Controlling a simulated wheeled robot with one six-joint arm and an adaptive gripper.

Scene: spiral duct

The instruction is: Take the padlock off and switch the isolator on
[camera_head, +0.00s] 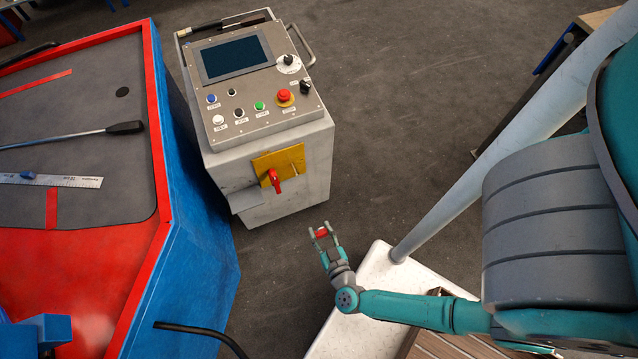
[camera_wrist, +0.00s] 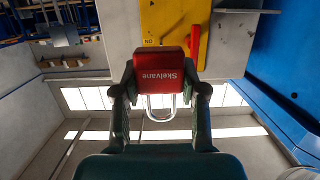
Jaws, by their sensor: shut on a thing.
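My gripper (camera_head: 322,238) is shut on the red padlock (camera_head: 321,232), in the air in front of the control console. In the wrist view the padlock (camera_wrist: 161,72) sits between the fingers (camera_wrist: 160,90). Its lettering is upside down and its metal shackle points down in the picture. The isolator is a yellow plate (camera_head: 265,164) with a red handle (camera_head: 275,181) on the console's front. The plate (camera_wrist: 172,22) and handle (camera_wrist: 194,45) also show in the wrist view, with an "ON" mark near the plate's lower left. The padlock is apart from the isolator.
The grey console (camera_head: 290,195) has a screen and several buttons on top. A small grey ledge (camera_head: 246,199) juts from its front left. A red and blue machine (camera_head: 185,215) stands close on the left. Open floor (camera_head: 400,150) lies to the console's right.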

